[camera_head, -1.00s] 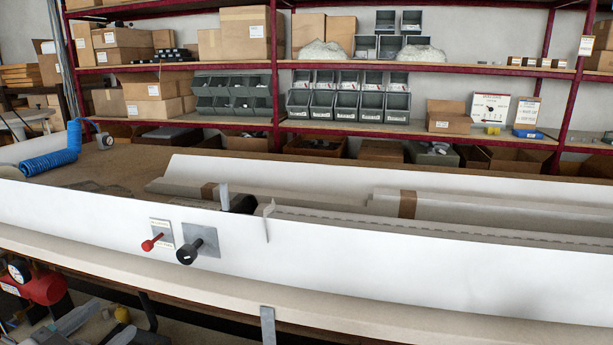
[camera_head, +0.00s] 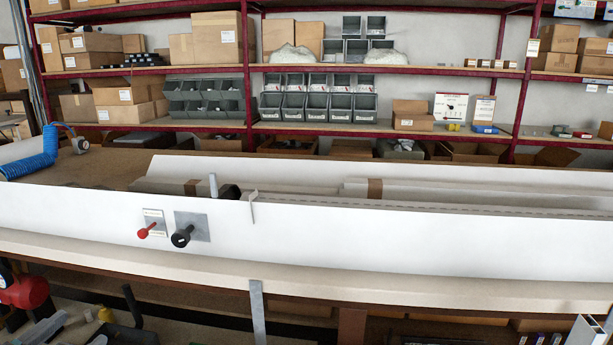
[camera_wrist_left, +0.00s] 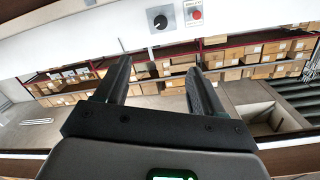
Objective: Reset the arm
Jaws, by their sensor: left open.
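My left gripper (camera_wrist_left: 158,68) shows in the left wrist view. Its two black fingers stand apart with nothing between them. A white panel lies beyond it, with a black knob (camera_wrist_left: 160,21) and a red button (camera_wrist_left: 195,14) at the top of that view. In the head view the same red knob (camera_head: 147,231) and black knob (camera_head: 183,237) sit on the front of the long white panel (camera_head: 400,245). I cannot make out either gripper clearly in the head view. My right gripper is not in view.
The panel stands along a pale bench (camera_head: 350,282). Rolled white profiles (camera_head: 450,190) lie behind it. A blue coiled hose (camera_head: 30,165) is at the left. Red-framed shelves (camera_head: 380,131) with boxes and grey bins fill the back. Tools and a yellow item (camera_head: 106,314) lie below the bench.

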